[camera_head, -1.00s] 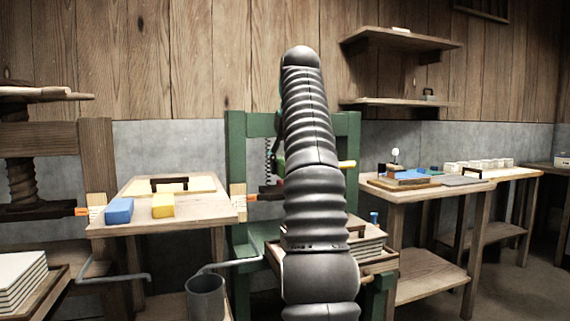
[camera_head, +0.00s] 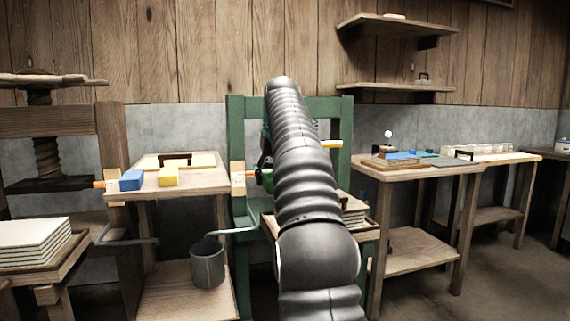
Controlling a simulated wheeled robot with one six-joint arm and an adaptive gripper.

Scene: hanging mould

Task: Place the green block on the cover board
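The pale board with a dark handle, which looks like the cover board (camera_head: 203,159), lies at the back of the left wooden table. A blue block (camera_head: 131,180) and a yellow block (camera_head: 169,177) sit on the table in front of it. I cannot make out the green block for certain.
A green frame (camera_head: 237,130) stands behind my arm. A dark pot (camera_head: 207,263) is on the left table's lower shelf. A wooden screw press (camera_head: 45,150) and stacked pale slabs (camera_head: 36,240) are at far left. A right table (camera_head: 410,172) carries small items.

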